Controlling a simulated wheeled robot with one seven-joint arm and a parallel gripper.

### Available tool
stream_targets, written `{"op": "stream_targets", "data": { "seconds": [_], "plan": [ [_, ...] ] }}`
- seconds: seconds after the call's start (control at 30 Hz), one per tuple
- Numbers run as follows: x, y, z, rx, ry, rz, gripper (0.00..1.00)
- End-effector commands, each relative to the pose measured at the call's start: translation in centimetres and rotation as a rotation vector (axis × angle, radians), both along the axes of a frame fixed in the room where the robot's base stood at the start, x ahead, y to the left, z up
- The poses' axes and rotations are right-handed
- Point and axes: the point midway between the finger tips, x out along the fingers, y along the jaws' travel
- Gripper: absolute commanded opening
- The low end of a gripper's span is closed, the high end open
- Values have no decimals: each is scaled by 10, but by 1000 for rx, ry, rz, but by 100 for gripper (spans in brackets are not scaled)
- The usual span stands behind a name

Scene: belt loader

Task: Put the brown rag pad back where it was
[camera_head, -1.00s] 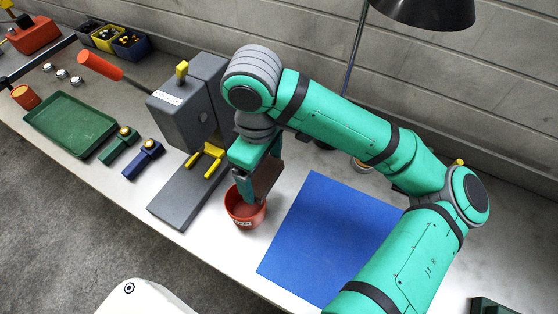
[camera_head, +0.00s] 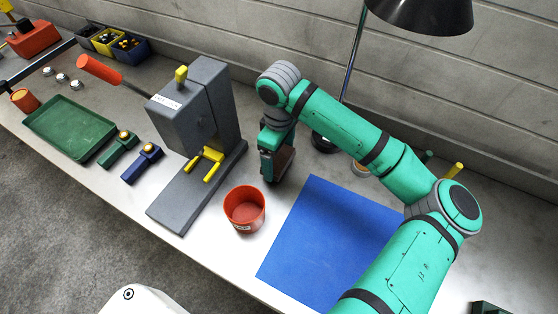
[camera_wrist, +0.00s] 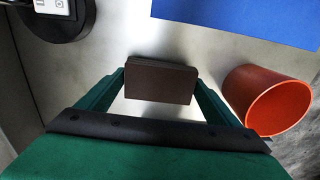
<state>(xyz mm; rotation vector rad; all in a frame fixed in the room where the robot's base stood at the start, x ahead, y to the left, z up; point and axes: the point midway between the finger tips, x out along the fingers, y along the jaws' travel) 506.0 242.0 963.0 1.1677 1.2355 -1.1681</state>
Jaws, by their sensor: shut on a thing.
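The brown rag pad (camera_wrist: 160,82) is a flat brown block between my fingers in the wrist view. My gripper (camera_head: 278,172) is shut on it; the pad (camera_head: 284,164) also shows at its fingers in the head view. The pad is at or just above the bare bench, behind the red cup and left of the blue mat; I cannot tell whether it touches the bench. The red cup (camera_head: 244,212) stands upright and looks empty. It also shows at the right of the wrist view (camera_wrist: 268,102).
The grey press (camera_head: 190,112) with a yellow fork stands left of my gripper. The blue mat (camera_head: 335,240) lies to the right. The black lamp base (camera_head: 324,143) is close behind. A green tray (camera_head: 70,126) and two small clamps lie farther left.

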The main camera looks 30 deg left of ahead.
Motion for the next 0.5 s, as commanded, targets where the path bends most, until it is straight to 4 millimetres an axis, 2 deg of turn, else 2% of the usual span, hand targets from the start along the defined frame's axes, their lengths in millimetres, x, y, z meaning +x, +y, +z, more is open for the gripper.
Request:
{"op": "stream_targets", "data": {
  "seconds": [0.17,0.5],
  "plan": [
    [-1,-1,-23,-2,1,0,67],
    [-1,0,-26,0,2,0,67]
  ]
}}
